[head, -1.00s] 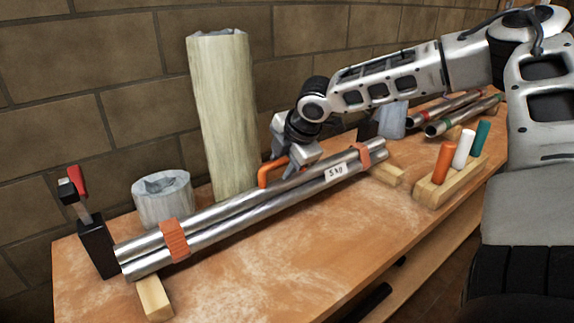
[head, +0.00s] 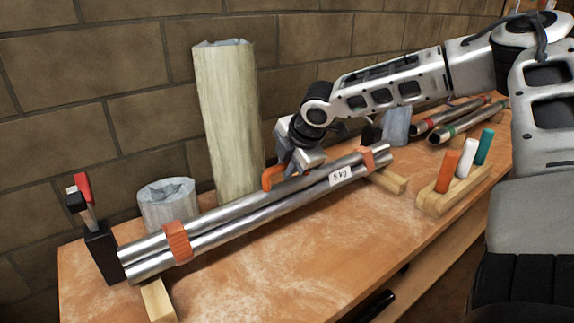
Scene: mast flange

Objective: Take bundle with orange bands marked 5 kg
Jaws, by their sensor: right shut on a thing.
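The bundle of shiny metal tubes (head: 245,222) has two orange bands (head: 178,241) and a white label reading 5 kg. It lies across the bench, over wooden blocks near its two ends. An orange handle (head: 268,176) stands at its middle. My right gripper (head: 290,172) is at the bundle's middle from behind and above, shut on the orange handle. Its fingertips are partly hidden. I cannot tell whether the bundle is clear of the blocks. My left gripper is not in view.
A clamp with a red handle (head: 83,187) stands at the bundle's left end. A tall pale roll (head: 228,120) and a grey cylinder (head: 167,205) stand behind. At right are a wooden holder (head: 448,197) with orange, white and green pegs, and other tubes (head: 465,122).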

